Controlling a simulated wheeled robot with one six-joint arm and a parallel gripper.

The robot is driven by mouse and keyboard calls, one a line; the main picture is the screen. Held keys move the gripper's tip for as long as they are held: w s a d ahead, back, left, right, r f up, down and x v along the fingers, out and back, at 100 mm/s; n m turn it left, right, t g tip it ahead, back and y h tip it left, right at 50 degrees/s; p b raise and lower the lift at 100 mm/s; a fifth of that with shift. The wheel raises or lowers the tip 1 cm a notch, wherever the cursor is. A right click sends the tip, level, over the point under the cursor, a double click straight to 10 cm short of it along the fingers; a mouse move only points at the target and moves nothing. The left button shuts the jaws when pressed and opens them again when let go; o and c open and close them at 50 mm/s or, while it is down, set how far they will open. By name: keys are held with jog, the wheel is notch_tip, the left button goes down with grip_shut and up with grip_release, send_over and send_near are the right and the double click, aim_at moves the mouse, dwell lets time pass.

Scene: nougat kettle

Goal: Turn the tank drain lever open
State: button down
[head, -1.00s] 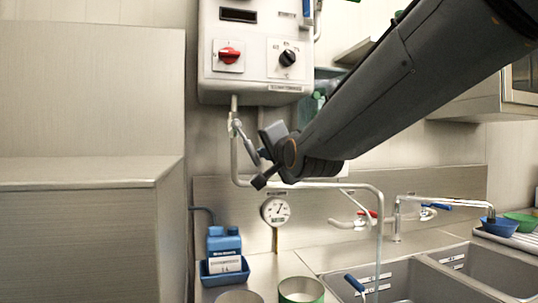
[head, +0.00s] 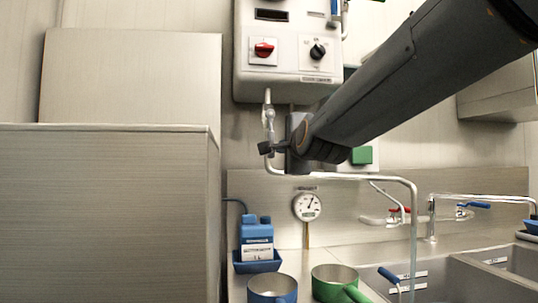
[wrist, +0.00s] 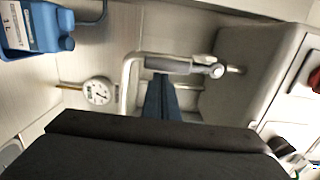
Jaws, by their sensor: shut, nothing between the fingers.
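The tank (head: 288,50) is a white wall box with a red knob and a black knob. Its drain pipe (head: 395,179) comes out below, bends and runs right. The drain valve and its lever (head: 268,118) are small beneath the tank. In the wrist view the lever (wrist: 168,63) is a grey sleeve lying along the pipe, with the valve (wrist: 216,69) at its right end. My gripper (wrist: 160,82) is shut and empty, its blue-grey fingers right by the lever. I cannot tell whether they touch it. In the head view the fingers are hidden by my wrist.
A steel cabinet (head: 110,215) stands at left. A round gauge (head: 307,205), a blue bottle (head: 256,238) in a tray, a blue pot (head: 272,289) and a green pot (head: 334,282) are below. The sink (head: 450,272) and taps are at right.

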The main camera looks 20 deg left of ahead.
dwell(0.5)
jog(key=shift+b, duration=0.45)
jog(key=s+d+b, duration=0.3)
jog(key=s+d, duration=0.4)
jog(key=d, duration=0.1)
jog(key=shift+s+d, duration=0.3)
jog(key=shift+s, duration=0.1)
dwell(0.4)
